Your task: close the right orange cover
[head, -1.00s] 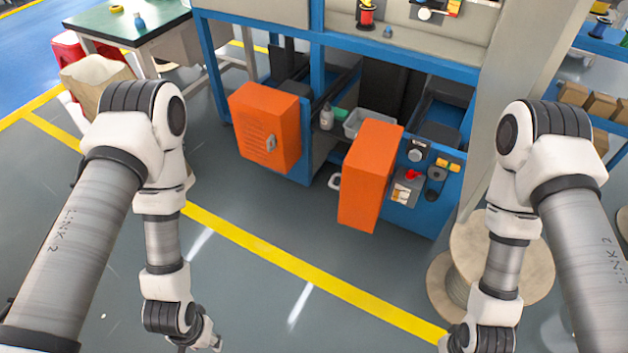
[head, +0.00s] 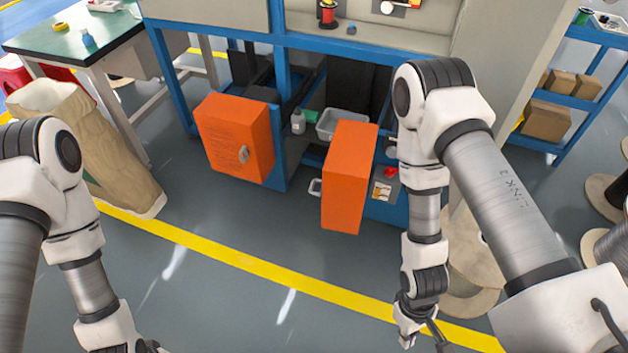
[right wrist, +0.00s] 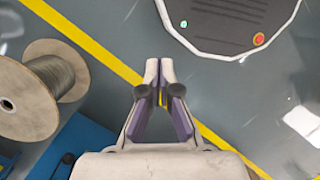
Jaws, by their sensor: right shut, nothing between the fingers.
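The right orange cover (head: 345,185) stands out from the front of the blue machine, swung open, with a pale handle (head: 315,187) at its left edge. The left orange cover (head: 232,138) is a boxy door with a grey handle, further left. My right gripper (head: 407,338) hangs over the floor in front and to the right of the right cover, apart from it. In the right wrist view its fingertips (right wrist: 159,68) are close together with nothing held. My left gripper (head: 150,347) is only partly in view at the bottom edge; its fingers cannot be made out.
A grey bin (head: 338,122) and a small bottle (head: 298,122) sit in the machine's opening. A cable spool (right wrist: 30,95) stands near my right gripper. A paper sack (head: 110,165) and a green table (head: 70,35) are at left. The floor before the covers is clear.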

